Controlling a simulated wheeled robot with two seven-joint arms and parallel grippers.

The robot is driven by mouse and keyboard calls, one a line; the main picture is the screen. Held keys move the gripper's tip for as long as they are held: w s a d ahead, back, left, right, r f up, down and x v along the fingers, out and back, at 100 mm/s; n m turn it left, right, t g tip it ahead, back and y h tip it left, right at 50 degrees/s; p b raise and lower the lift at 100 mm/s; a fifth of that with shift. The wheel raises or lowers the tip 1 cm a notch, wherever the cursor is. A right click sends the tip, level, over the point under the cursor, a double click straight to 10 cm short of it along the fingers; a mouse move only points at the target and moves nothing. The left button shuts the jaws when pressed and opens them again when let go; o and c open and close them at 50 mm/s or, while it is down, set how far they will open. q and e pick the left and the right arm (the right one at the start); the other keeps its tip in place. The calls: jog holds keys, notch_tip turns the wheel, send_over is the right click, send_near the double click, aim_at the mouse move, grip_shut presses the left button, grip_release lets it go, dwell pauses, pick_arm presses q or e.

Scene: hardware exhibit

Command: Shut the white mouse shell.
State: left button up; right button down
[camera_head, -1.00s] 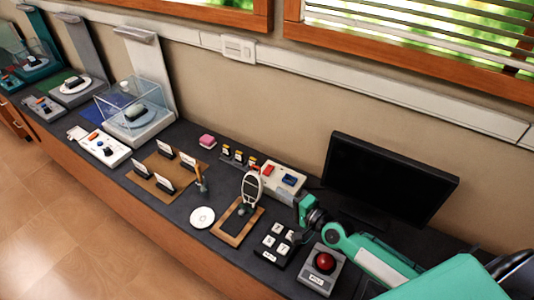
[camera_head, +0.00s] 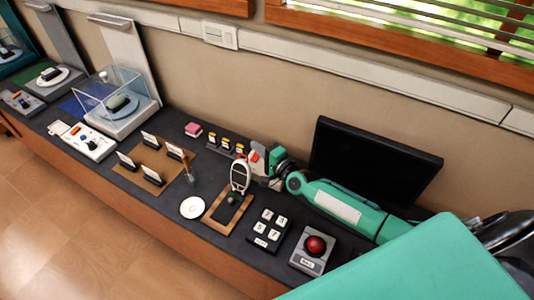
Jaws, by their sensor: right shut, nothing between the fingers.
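The white mouse shell (camera_head: 240,174) stands raised, tilted up at the far end of a wooden-edged board with a dark pad (camera_head: 228,207). A small dark part (camera_head: 233,198) lies on the pad below it. My right arm reaches in from the right, and my right gripper (camera_head: 263,181) is shut and empty just right of the raised shell. The gripper is small and partly blends with the things behind it, so I cannot tell whether it touches the shell. My left gripper is out of view.
A white disc (camera_head: 193,208) lies left of the board. A number-key pad (camera_head: 268,230) and a red-button box (camera_head: 314,249) stand to the right. My arm partly covers a white box with a red part (camera_head: 255,157). A black monitor (camera_head: 372,164) stands behind my arm.

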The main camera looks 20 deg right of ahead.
jog(key=s+a+p, duration=0.2)
jog(key=shift+s+a+r, duration=0.2)
jog(key=shift+s+a, duration=0.05)
jog(key=shift+a, duration=0.15)
jog(key=shift+s+a+f, duration=0.1)
jog(key=shift+a, duration=0.05)
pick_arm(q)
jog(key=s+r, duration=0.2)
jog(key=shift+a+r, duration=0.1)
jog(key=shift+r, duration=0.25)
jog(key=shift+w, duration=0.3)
